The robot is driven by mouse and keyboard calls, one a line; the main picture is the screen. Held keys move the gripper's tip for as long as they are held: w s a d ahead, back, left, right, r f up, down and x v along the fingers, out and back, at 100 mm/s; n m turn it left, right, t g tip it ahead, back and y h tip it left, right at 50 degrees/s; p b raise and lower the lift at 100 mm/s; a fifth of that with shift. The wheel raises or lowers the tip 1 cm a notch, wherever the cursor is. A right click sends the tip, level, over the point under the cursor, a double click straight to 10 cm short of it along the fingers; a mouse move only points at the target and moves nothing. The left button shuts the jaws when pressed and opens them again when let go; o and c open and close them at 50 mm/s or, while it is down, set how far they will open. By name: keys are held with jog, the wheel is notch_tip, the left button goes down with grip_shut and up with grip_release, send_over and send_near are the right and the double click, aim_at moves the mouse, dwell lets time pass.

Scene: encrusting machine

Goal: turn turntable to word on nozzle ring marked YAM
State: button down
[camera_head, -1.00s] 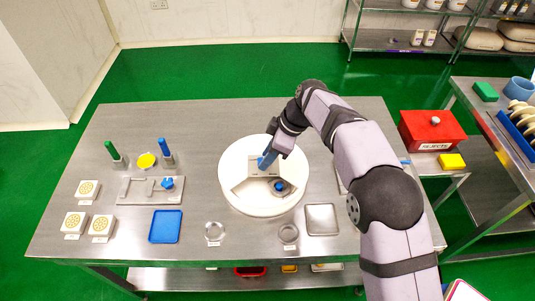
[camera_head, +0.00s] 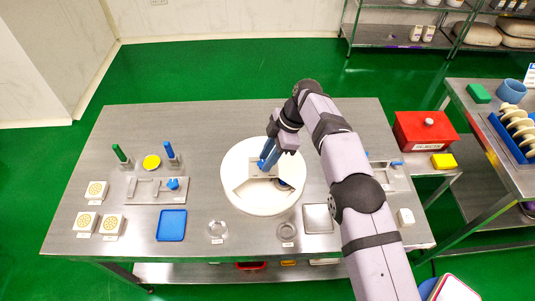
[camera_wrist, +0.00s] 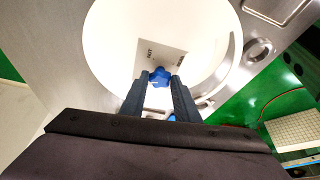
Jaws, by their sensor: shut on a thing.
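The white round turntable (camera_head: 240,160) stands at the middle of the steel table and carries grey metal plates (camera_head: 243,186). My gripper (camera_head: 266,163) points down over it. In the wrist view, my gripper (camera_wrist: 160,84) is shut on a blue knob (camera_wrist: 160,75) on a grey plate (camera_wrist: 146,52). One word on that plate looks like NUT; another at its right is too small to read surely. I cannot make out YAM. A second blue part (camera_wrist: 172,118) shows between the fingers, and in the head view it is mostly hidden behind my gripper.
A grey fixture (camera_head: 145,189) and upright blue (camera_head: 170,150) and green (camera_head: 119,153) handles stand left. A red box (camera_head: 425,132) is at right.

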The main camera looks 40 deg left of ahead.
dwell(0.6)
jog(key=c, duration=1.4)
grip_release()
jog(key=shift+o, duration=0.2)
jog(key=shift+w+r, duration=0.2)
jog(key=shift+r, duration=0.25)
jog(key=p+v, duration=0.6)
jog(key=shift+r, duration=0.2)
jog(key=shift+d, duration=0.15)
